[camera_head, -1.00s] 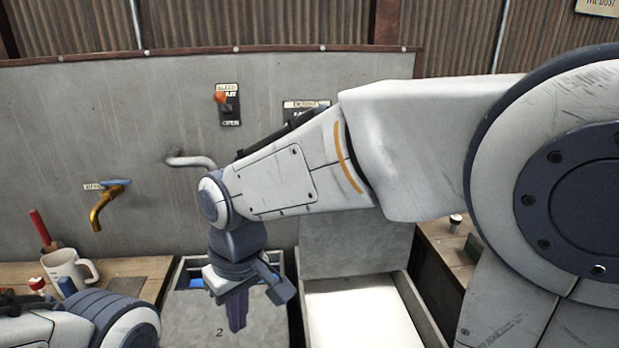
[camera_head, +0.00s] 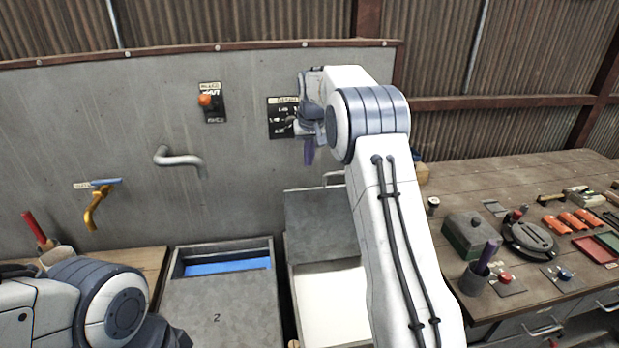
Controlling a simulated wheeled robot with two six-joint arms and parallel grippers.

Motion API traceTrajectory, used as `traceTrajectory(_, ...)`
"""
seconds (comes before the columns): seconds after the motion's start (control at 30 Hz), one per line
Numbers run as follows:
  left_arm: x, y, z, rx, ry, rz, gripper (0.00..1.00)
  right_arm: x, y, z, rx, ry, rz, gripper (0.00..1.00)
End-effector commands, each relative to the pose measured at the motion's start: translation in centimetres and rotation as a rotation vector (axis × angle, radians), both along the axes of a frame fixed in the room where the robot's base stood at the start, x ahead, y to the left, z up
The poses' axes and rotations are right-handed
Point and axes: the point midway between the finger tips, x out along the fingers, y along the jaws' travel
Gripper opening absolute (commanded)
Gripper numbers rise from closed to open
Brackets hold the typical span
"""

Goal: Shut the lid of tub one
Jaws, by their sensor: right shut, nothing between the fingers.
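The right-hand tub (camera_head: 294,312) has a pale, white inside. Its grey lid (camera_head: 318,228) stands raised at the back, with a metal handle (camera_head: 333,178) at its top edge. No number shows on this tub; the other one is marked 2, so I take this as tub one. My right gripper (camera_head: 309,153) is shut and empty, up by the back wall, above the raised lid and apart from it. My right arm hides the tub's right side. My left arm shows at the lower left; its gripper is out of view.
The tub marked 2 (camera_head: 217,296) stands to the left, blue showing in its back opening. A pipe (camera_head: 180,159), a tap (camera_head: 95,205) and an orange-knobbed switch (camera_head: 212,102) are on the wall. A cluttered workbench (camera_head: 465,185) fills the right.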

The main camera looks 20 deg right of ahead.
Motion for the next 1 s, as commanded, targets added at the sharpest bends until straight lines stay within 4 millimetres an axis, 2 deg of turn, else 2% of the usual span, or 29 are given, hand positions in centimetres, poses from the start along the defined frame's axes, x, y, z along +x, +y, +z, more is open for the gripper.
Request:
traceTrajectory(0.3, 0.0, 0.0, 3.1, 0.000, 0.000, -0.005, 0.95, 2.0, -0.5, -6.5, 0.001, 0.006, 0.001, 0.00)
traceTrajectory(0.37, 0.0, 0.0, 3.1, 0.000, 0.000, -0.005, 0.95, 1.2, -0.2, -6.0, 0.000, 0.000, 0.001, 0.00)
traceTrajectory(0.63, 0.0, 0.0, 4.2, 0.000, -0.001, -0.007, 0.95, -1.2, 0.4, -6.1, 0.001, 0.002, 0.002, 0.00)
traceTrajectory(1.0, 0.0, 0.0, 4.4, 0.000, -0.001, -0.008, 0.95, -1.9, 0.6, -6.3, 0.000, 0.000, 0.002, 0.00)
